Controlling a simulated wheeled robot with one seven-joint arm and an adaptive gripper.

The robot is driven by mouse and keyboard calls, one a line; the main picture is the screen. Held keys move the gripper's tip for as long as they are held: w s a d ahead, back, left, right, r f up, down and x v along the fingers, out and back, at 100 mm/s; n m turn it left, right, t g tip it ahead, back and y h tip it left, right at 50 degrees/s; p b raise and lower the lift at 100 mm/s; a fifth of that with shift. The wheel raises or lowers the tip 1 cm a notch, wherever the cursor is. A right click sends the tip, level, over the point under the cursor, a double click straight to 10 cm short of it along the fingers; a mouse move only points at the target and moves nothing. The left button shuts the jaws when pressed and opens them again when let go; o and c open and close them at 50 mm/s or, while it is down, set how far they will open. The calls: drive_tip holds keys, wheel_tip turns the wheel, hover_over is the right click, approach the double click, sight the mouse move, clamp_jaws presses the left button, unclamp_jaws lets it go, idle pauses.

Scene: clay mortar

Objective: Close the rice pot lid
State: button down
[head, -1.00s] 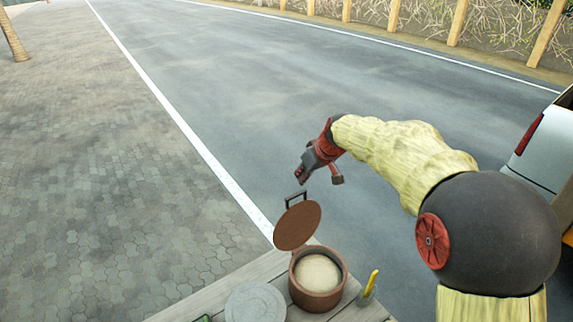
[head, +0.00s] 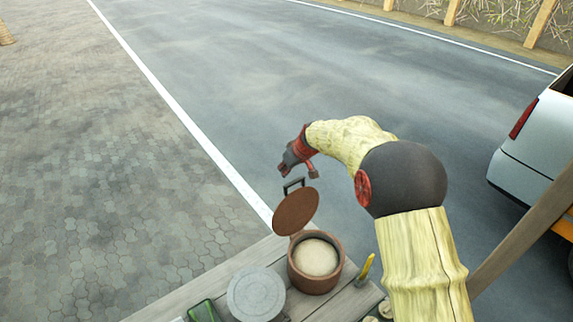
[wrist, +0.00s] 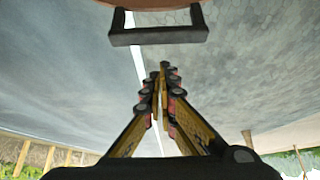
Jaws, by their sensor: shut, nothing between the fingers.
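The brown rice pot (head: 315,277) stands on the wooden table with pale rice showing inside. Its round brown lid (head: 296,211) is open, tilted up on the far left side of the pot. A dark handle (head: 293,185) sticks out from the lid's upper edge. My gripper (head: 283,172) is just above and beyond the handle, apart from it, pointing down to the left. In the wrist view my gripper's fingers (wrist: 163,72) are together and empty. The lid's handle (wrist: 158,36) and a bit of the lid's edge (wrist: 155,3) show at the top there.
A grey round lid or disc (head: 256,293) lies on the wooden table (head: 225,276) left of the pot. A green item (head: 203,311) is at the front left, and a yellow-handled thing (head: 365,268) stands right of the pot. A white vehicle (head: 535,150) is at the right. Open road lies beyond.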

drive_tip(key=s+d, duration=0.2)
drive_tip(key=shift+s+r, duration=0.4)
drive_tip(key=shift+s, duration=0.1)
drive_tip(key=shift+f+b, duration=0.15)
drive_tip(key=shift+b, duration=0.4)
